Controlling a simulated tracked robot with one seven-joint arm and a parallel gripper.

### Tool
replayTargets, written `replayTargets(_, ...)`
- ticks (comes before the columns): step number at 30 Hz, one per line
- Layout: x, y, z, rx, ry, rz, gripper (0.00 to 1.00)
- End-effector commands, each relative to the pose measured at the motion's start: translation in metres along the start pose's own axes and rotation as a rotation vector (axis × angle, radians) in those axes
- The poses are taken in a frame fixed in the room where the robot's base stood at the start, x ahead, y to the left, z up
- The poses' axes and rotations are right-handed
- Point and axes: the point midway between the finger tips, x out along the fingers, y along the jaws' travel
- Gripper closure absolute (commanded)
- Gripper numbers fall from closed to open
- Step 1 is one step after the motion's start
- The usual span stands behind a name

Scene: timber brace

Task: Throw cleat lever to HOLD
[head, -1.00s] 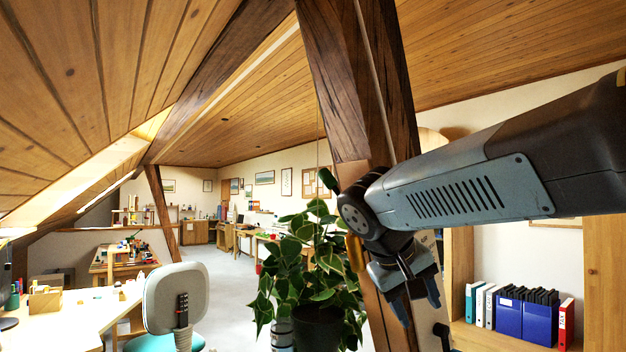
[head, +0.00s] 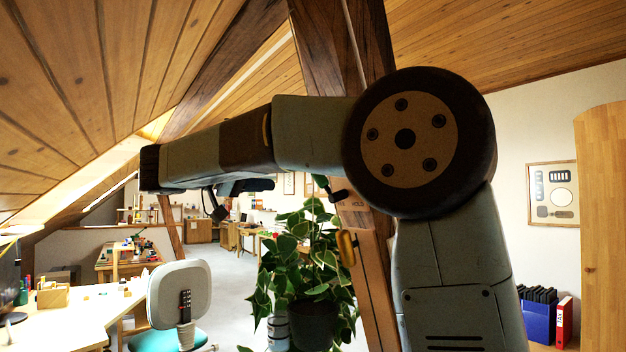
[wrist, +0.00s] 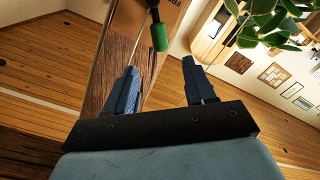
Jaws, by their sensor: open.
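The cleat lever appears in the wrist view as a dark rod with a green grip (wrist: 160,37), against the timber post (wrist: 112,72). My gripper (wrist: 160,66) is open and empty, its two blue fingers spread. The green grip lies just beyond the fingertips, between their lines, and is not touched as far as I can see. In the head view, small HOLD lettering shows on the wooden plate (head: 354,208) of the post. My arm covers much of the post there, and I cannot clearly make out my gripper.
A yellow-orange fitting (head: 346,248) is on the post lower down. A chair (head: 180,293) and desk (head: 80,322) stand at left.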

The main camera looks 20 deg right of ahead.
Motion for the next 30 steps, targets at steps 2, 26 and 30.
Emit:
replayTargets(2, 0.005, 0.001, 0.0, 0.002, 0.0, 0.003, 0.46)
replayTargets(26, 0.129, 0.001, 0.001, -0.001, -0.003, 0.003, 0.46)
replayTargets(30, 0.136, 0.001, 0.001, -0.001, -0.003, 0.003, 0.46)
